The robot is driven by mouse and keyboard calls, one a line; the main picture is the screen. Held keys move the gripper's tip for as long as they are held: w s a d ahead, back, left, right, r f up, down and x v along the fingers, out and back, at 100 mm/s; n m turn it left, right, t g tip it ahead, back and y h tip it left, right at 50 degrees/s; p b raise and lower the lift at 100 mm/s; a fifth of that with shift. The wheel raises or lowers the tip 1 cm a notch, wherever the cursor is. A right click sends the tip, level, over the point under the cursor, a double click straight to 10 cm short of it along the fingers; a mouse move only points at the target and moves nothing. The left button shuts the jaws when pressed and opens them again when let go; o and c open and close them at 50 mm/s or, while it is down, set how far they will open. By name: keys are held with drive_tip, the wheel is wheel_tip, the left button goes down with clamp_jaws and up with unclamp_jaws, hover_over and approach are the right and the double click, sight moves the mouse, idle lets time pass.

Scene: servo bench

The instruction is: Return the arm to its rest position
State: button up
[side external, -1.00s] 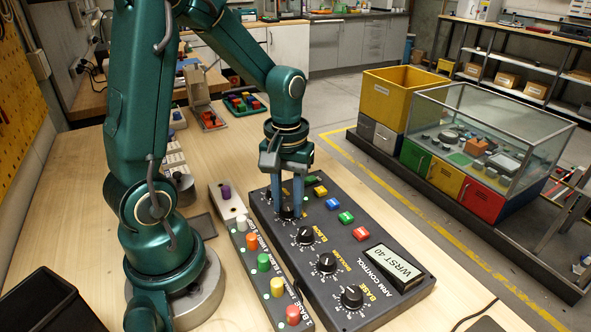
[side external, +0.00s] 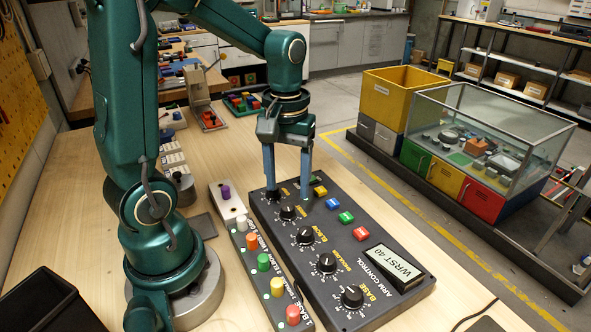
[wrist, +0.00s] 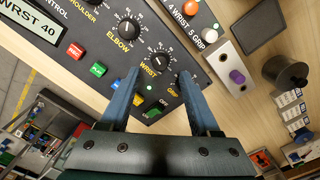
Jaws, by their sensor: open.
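My gripper (side external: 288,192) is open and empty, pointing down over the far end of the black arm control box (side external: 350,252). In the wrist view my gripper (wrist: 159,74) has its fingers apart, with the WRST knob (wrist: 159,62) showing just beyond the gap between them. This knob also shows in the side view (side external: 287,212), below the fingers. The fingers appear clear of the knob. The right finger partly hides the GRIP knob (wrist: 177,84). The display (side external: 398,268) reads WRST 40. A red button (side external: 361,233) and several other coloured buttons line the box.
A strip of coloured pegs (side external: 264,262) stands left of the box, by a plate with a purple peg (side external: 225,192). A black bin (side external: 45,300) is at front left. Trays of coloured parts (side external: 243,103) lie at the bench's far end. A glass case (side external: 480,140) stands off the bench.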

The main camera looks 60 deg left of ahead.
drive_tip(key=shift+r, duration=0.2)
drive_tip(key=shift+d+r, duration=0.1)
drive_tip(key=shift+r, duration=0.05)
drive_tip(key=s+d+r+m+t, duration=0.5)
drive_tip(key=s+d+m, duration=0.1)
drive_tip(key=d+m, duration=0.1)
drive_tip(key=shift+d+m+t, duration=0.25)
drive_tip(key=shift+m+t, duration=0.05)
drive_tip(key=shift+m, duration=0.3)
drive_tip(key=shift+r, duration=0.1)
drive_tip(key=shift+c, duration=0.3)
idle(1.4)
